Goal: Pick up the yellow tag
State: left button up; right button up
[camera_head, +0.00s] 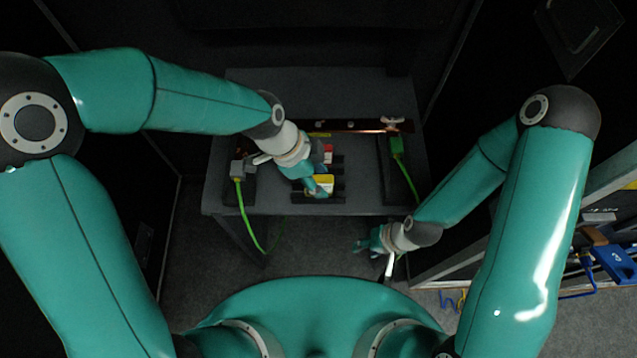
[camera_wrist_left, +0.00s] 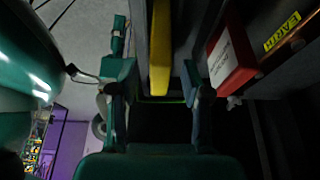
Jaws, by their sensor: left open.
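The yellow tag (camera_head: 325,182) stands in a dark holder near the table's front edge. In the left wrist view the yellow tag (camera_wrist_left: 159,48) shows as an upright yellow strip. My left gripper (camera_head: 314,187) is over the tag. In the wrist view its two fingers (camera_wrist_left: 157,92) are apart, one on each side of the tag's near end, with visible gaps. My right gripper (camera_head: 368,243) hangs in front of the table at its right, away from the tag; its fingers are too small to read.
A red tag (camera_head: 328,153) with a white label sits just behind the yellow one, close to one finger in the wrist view. A copper bar (camera_head: 365,126) runs behind. Green cables (camera_head: 243,215) hang at the left and lie at the right (camera_head: 405,175). The table's back (camera_head: 300,85) is clear.

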pick_arm(q)
jog(key=shift+f, duration=0.15)
grip_shut()
dwell(0.4)
